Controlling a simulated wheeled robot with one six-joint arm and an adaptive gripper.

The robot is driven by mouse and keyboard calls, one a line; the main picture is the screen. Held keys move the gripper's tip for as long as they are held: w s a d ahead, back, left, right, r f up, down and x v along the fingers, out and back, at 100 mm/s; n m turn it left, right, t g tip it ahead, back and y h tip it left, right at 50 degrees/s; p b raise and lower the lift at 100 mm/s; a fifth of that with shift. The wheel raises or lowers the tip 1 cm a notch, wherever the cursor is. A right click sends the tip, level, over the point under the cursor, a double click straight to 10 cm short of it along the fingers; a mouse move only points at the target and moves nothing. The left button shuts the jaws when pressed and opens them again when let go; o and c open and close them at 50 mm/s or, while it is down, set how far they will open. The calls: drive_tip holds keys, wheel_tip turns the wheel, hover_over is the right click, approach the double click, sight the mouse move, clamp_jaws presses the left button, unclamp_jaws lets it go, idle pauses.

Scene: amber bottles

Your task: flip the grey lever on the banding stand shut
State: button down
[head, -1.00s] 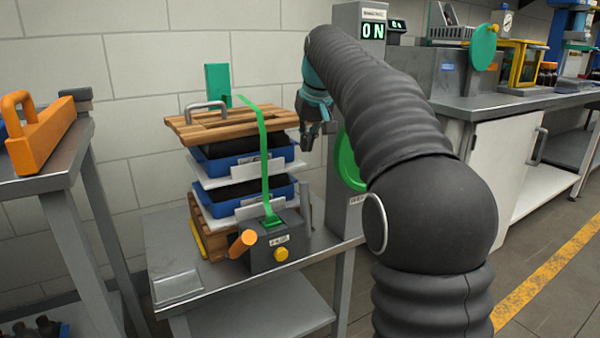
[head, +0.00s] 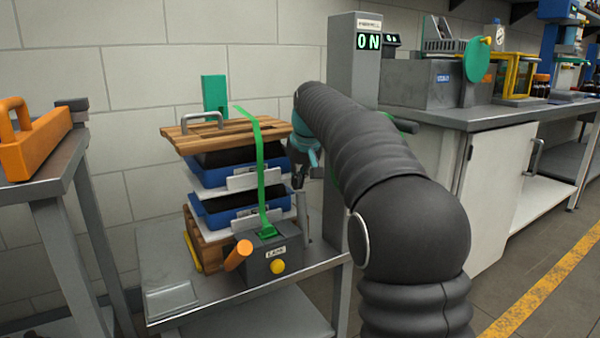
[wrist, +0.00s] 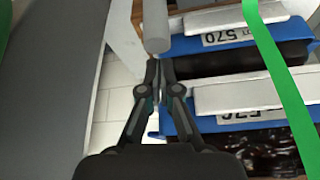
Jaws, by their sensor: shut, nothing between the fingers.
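The banding stand's dark grey box (head: 270,258) sits on the low steel table, with a green strap (head: 262,170) rising from it over the stack. The grey lever (head: 302,215) stands nearly upright at the box's right side; in the wrist view its rounded grey end (wrist: 156,28) is just ahead of my fingertips. My gripper (head: 298,180) is just above the lever in the head view, beside the stack's right side. Its fingers are shut and empty in the wrist view (wrist: 160,70). I cannot tell whether they touch the lever.
Blue trays (head: 208,178) are stacked under a wooden slatted lid (head: 190,137) just left of my gripper. An orange handle (head: 238,255) and yellow knob (head: 278,266) are on the box front. A grey post (head: 345,75) showing ON stands behind my arm.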

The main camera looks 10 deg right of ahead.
drive_tip(key=shift+w+f, duration=0.15)
drive_tip(key=shift+f, duration=0.2)
drive_tip(key=shift+s+d+r, duration=0.1)
drive_tip(key=shift+s+d, duration=0.05)
drive_tip(key=shift+s, duration=0.4)
drive_tip(key=shift+s+d+r, duration=0.1)
drive_tip(key=shift+s+d, duration=0.05)
drive_tip(key=shift+s, duration=0.35)
drive_tip(key=s+p+v, duration=0.1)
drive_tip(key=p+v, duration=0.5)
drive_tip(key=v, duration=0.3)
drive_tip(key=shift+s+d, duration=0.15)
drive_tip(key=shift+d, duration=0.05)
drive_tip(key=shift+r, duration=0.1)
